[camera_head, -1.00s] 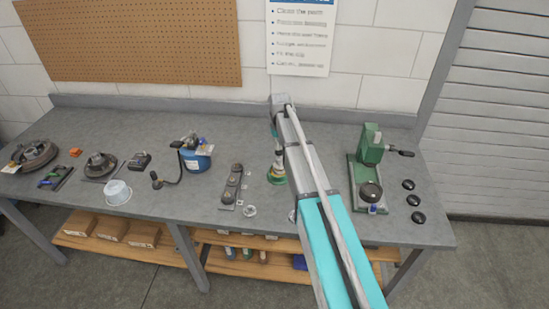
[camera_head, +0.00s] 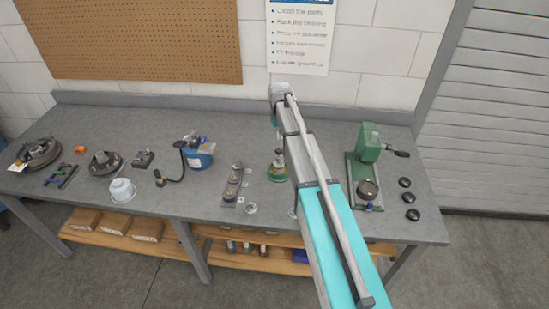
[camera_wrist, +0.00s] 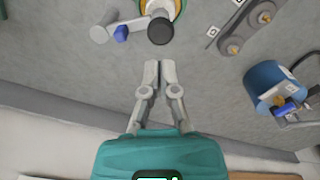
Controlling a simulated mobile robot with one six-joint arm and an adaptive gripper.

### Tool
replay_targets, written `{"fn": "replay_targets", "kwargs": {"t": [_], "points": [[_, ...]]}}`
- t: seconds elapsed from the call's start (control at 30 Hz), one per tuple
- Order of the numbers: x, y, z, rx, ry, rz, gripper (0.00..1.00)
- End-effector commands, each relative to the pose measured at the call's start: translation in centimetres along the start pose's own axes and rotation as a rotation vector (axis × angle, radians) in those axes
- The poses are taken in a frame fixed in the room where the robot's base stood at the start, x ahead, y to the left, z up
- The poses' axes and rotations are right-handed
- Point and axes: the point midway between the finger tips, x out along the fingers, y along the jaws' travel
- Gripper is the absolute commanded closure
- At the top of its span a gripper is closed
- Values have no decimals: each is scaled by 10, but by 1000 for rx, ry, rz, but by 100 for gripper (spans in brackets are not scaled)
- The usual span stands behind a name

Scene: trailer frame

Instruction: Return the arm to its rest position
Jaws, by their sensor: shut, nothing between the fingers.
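My arm (camera_head: 312,172) reaches up from the lower right of the head view, over the bench (camera_head: 120,130) to its back part. Its end is at the back, left of the green press. My gripper (camera_wrist: 160,68) shows in the wrist view with its two fingertips together and nothing between them. It is above bare grey bench top, apart from the objects around it. In the head view the gripper is mostly hidden by the arm's end.
A green-based fixture (camera_head: 278,171) stands beside my arm on its left. A green press (camera_head: 368,145) stands right of it, with black discs (camera_head: 408,197) beside it. Left are a plate with knobs (camera_head: 232,185) and a blue pot (camera_head: 198,157). The wall with a poster (camera_head: 300,35) is behind.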

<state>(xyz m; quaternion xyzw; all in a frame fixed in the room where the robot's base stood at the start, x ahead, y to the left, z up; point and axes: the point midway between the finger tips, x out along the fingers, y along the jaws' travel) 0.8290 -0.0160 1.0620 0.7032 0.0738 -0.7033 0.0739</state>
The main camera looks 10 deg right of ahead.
Motion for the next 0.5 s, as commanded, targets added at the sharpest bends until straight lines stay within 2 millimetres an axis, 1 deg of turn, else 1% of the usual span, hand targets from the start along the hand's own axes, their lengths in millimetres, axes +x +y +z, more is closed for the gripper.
{"fn": "replay_targets", "kwargs": {"t": [0.43,0.5], "points": [[0,0,0,0,0,0,100],[1,-1,4,2,0,0,100]]}}
